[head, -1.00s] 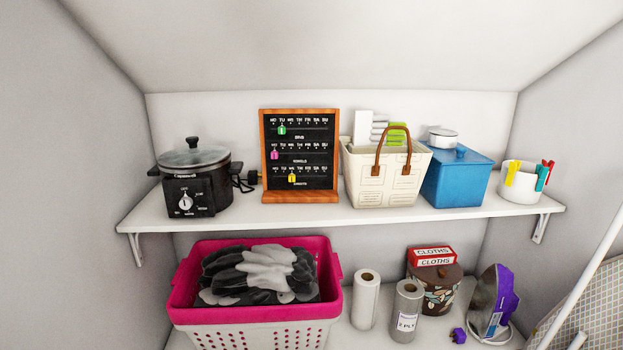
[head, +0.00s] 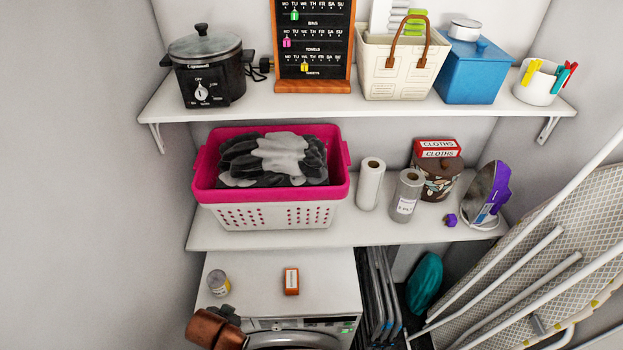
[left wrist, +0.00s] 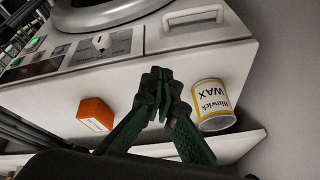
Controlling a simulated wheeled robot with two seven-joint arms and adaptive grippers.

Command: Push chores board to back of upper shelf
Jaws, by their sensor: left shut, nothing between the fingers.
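The chores board (head: 313,40), a black panel in a wooden frame with coloured tags, stands upright on the upper shelf (head: 300,104). Its wooden foot is near the shelf's front edge, and its top is cut off in the head view. It stands between the slow cooker and the cream basket. My left gripper (left wrist: 160,85) is shut and empty in the left wrist view, low by the white dryer. In the head view part of my left arm shows at the bottom left, far below the board. My right gripper is not in view.
A slow cooker (head: 206,68) stands left of the board; a cream basket (head: 405,65) and blue box (head: 470,70) stand right. A pink-rimmed laundry basket (head: 270,215) is on the lower shelf. A wax tin (left wrist: 212,106) and orange box (left wrist: 95,115) sit on the dryer (head: 285,268).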

